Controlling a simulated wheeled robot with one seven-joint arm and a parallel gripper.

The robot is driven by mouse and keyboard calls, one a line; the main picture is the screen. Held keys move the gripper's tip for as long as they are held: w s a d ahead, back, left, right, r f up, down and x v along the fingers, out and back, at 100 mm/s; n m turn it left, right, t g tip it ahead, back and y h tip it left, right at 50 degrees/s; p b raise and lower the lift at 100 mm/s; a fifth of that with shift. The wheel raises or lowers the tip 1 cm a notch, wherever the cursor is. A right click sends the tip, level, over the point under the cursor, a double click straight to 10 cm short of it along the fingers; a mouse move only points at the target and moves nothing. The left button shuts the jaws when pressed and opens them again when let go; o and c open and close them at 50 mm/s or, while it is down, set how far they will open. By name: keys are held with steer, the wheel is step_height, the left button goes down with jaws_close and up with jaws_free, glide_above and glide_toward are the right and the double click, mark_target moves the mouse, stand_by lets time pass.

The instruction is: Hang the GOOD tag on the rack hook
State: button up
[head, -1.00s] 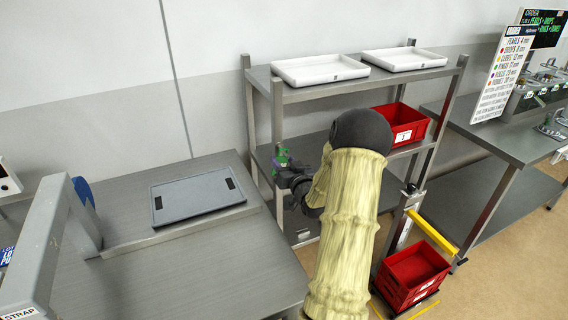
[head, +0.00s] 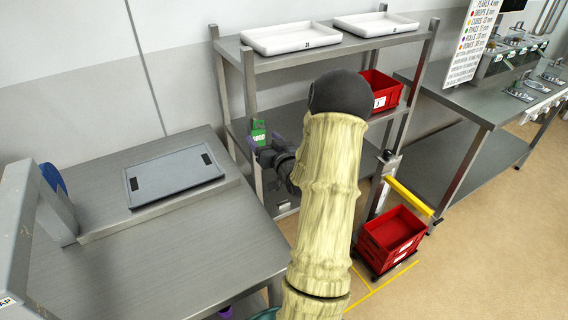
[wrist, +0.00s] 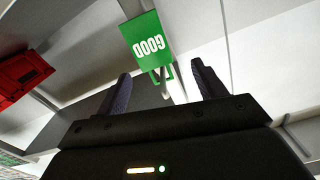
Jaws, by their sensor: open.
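The green GOOD tag (head: 258,133) is at the rack's (head: 250,85) front left post, below the upper shelf. In the wrist view the tag (wrist: 146,35) appears upside down, with a small green loop at its lower end beside a pale grey bar (wrist: 174,85). The bar may be the hook; I cannot tell whether the loop is around it. My gripper (wrist: 161,70) is open, its two dark fingers spread on either side of the loop and bar, with the tag's face beyond the fingertips. In the head view my gripper (head: 266,148) is just below the tag.
Two white trays (head: 290,38) stand on the rack's top shelf and a red bin (head: 380,92) on the lower one. Stacked red crates (head: 390,238) stand on the floor at right. A grey table with a flat tray (head: 172,180) is at left.

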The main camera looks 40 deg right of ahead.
steer(key=v, duration=1.3)
steer(key=shift+s, duration=0.3)
steer(key=shift+w, duration=0.1)
steer(key=w+a+n+g+y+p, duration=0.1)
steer(key=w+a+n+g+p, duration=0.1)
steer(key=w+a+g, duration=0.3)
steer(key=a+n+g+y+p, duration=0.1)
steer(key=a+g, duration=0.1)
steer(key=a, duration=0.5)
steer(key=s+a+r+n+g+y+p, duration=0.1)
steer(key=s+a+g, duration=0.3)
steer(key=a, duration=0.4)
steer(key=s+a+r+n+g+y+p, duration=0.1)
steer(key=s+a+r+g+p, duration=0.1)
steer(key=s+a, duration=0.4)
steer(key=a+g, duration=0.1)
steer(key=a, duration=0.2)
steer(key=shift+a+r+g+p, duration=0.15)
steer(key=shift+r+g+p, duration=0.1)
steer(key=shift+g+p, duration=0.15)
